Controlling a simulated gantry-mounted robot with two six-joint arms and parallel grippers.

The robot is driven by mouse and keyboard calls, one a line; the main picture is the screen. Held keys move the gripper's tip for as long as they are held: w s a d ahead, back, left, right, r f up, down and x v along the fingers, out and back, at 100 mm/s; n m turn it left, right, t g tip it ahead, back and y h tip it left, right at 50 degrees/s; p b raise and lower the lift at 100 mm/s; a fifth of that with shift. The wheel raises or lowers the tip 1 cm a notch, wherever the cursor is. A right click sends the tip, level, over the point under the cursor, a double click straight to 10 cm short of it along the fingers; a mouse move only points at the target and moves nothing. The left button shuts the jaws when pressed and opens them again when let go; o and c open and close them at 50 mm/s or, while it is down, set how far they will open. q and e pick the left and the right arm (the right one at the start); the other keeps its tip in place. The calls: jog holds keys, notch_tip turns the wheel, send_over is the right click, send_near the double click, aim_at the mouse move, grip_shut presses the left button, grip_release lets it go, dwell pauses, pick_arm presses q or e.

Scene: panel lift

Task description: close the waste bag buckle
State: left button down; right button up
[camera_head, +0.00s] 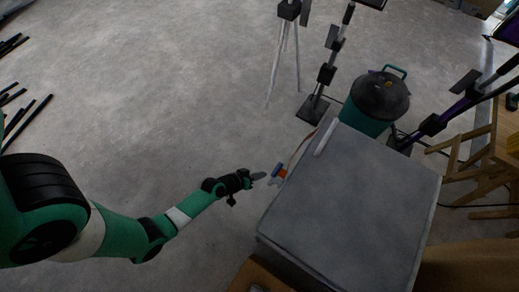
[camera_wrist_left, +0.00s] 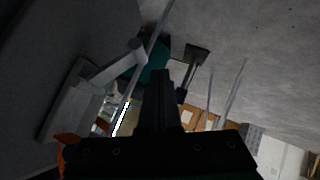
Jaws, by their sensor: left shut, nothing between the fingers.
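A small orange and blue piece (camera_head: 279,172) hangs at the left side of a large grey box (camera_head: 350,210); I cannot tell for sure that it is the buckle. An orange part (camera_wrist_left: 66,140) shows at the lower left in the left wrist view. My left gripper (camera_head: 259,176) is shut and empty, just left of the orange and blue piece, with a small gap seen from above. Its dark fingers (camera_wrist_left: 160,85) are together in the wrist view. No waste bag can be made out. My right gripper is not in view.
A light bar (camera_head: 325,137) lies along the box's far left edge. A teal bin-like vessel with a dark lid (camera_head: 381,95) stands behind the box. Tripod stands (camera_head: 288,12) are at the back, and a wooden trestle (camera_head: 480,165) is at the right.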

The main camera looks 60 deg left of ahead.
pick_arm(q)
jog(key=shift+w+d+f+b, duration=0.2)
jog(key=shift+d+f, duration=0.15)
jog(key=shift+f, duration=0.3)
jog(key=shift+w+d+f+b, duration=0.25)
jog(key=shift+d+f, duration=0.05)
jog(key=shift+f, duration=0.3)
jog(key=shift+w+d+f+b, duration=0.2)
jog(key=shift+d+f, duration=0.15)
jog(key=shift+f, duration=0.3)
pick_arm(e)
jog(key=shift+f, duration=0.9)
